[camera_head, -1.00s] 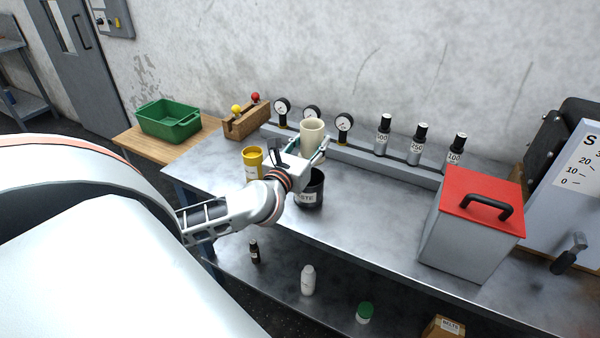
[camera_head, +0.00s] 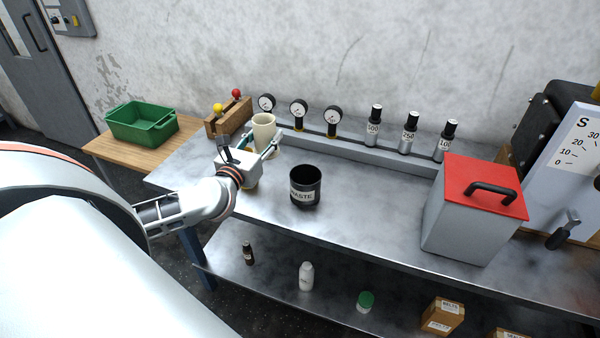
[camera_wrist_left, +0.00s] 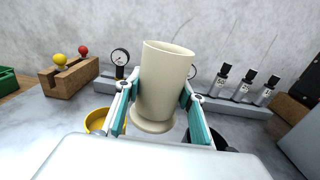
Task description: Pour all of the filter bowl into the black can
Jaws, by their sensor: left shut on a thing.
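The cream filter bowl (camera_head: 263,130) is between the fingers of my left gripper (camera_head: 262,148), which is shut on it. It stands nearly upright, mouth up, and its contents cannot be made out. The wrist view shows the bowl (camera_wrist_left: 164,80) with a finger of the left gripper (camera_wrist_left: 160,112) on each side. The black can (camera_head: 305,194), labelled WASTE, stands upright on the metal bench, to the right of the gripper and apart from it. In the wrist view the can (camera_wrist_left: 207,136) is partly hidden behind the right finger. My right gripper is not in view.
Gauges (camera_head: 299,108) and small labelled bottles (camera_head: 409,134) line the back. A red-lidded box (camera_head: 470,215) stands at the right. The bench between black can and box is clear.

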